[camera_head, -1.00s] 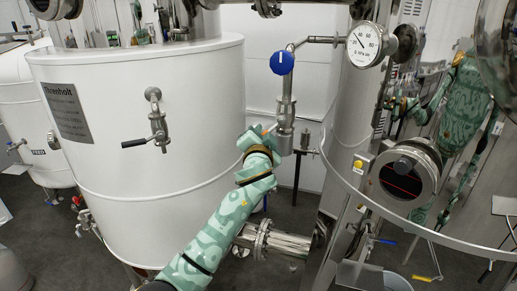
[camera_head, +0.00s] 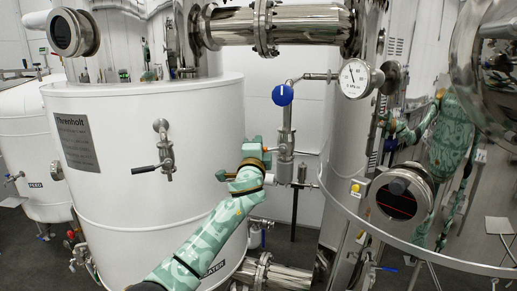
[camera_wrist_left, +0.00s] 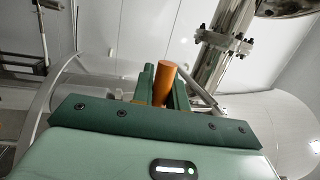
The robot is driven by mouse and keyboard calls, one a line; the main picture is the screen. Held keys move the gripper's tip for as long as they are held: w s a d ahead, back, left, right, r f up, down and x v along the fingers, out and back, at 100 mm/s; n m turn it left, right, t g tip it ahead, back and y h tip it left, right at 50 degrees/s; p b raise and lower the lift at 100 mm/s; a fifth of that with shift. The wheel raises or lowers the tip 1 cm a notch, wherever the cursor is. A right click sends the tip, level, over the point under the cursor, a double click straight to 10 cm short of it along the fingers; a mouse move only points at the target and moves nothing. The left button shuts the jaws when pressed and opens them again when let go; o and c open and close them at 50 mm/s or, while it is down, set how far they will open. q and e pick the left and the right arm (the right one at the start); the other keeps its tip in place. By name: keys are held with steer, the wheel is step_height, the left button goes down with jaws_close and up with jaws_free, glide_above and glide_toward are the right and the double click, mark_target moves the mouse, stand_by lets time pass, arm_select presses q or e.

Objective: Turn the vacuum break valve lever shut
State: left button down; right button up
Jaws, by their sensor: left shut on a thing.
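The vacuum break valve's lever looks to be the orange handle (camera_wrist_left: 166,83) in the left wrist view. It stands between the green fingers of my left gripper (camera_wrist_left: 162,88), which is shut on it. In the head view my left gripper (camera_head: 257,146) is beside the vertical steel valve pipe (camera_head: 286,133), just left of it. There the fingers mostly hide the lever, and its exact angle cannot be told. A blue round cap (camera_head: 283,95) with a white mark sits higher on this pipe.
A white tank (camera_head: 110,220) with a black-handled valve (camera_head: 146,169) stands left of the pipe. A pressure gauge (camera_head: 354,79) is up to the right. A curved steel rail (camera_head: 410,248) runs across the right. A thick flanged pipe (camera_head: 268,273) lies below the gripper.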

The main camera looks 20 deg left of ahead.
arm_select(q)
steer(key=shift+a+r+m, duration=0.1)
steer(key=shift+r+m, duration=0.3)
steer(key=shift+r, duration=0.05)
steer(key=c, duration=1.4)
jaws_free()
steer(key=shift+w+f, duration=0.1)
steer(key=shift+f, duration=0.1)
steer(key=b+v, duration=0.1)
steer(key=v, duration=1.5)
steer(key=shift+a+f+b, duration=0.1)
steer(key=shift+a+b, duration=0.05)
steer(key=shift+b, duration=0.15)
